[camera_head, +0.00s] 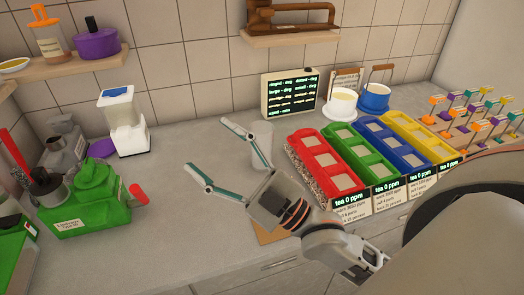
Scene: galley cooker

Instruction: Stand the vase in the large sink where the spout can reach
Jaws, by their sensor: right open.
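My right gripper (207,142) is open over the grey counter, with its fingers spread toward the left and nothing between them. A pale grey tapered vessel (263,142) stands upright just right of the upper finger, partly hidden by the gripper. It may be the vase, but I cannot tell for sure. No large sink and no spout show in this view. My left gripper is not in view.
Red (320,165), green (357,152), blue and yellow bins stand right of the gripper. A dark sign (290,92) is behind. A green machine (85,205) and white appliance (124,122) stand left. The counter between is mostly clear.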

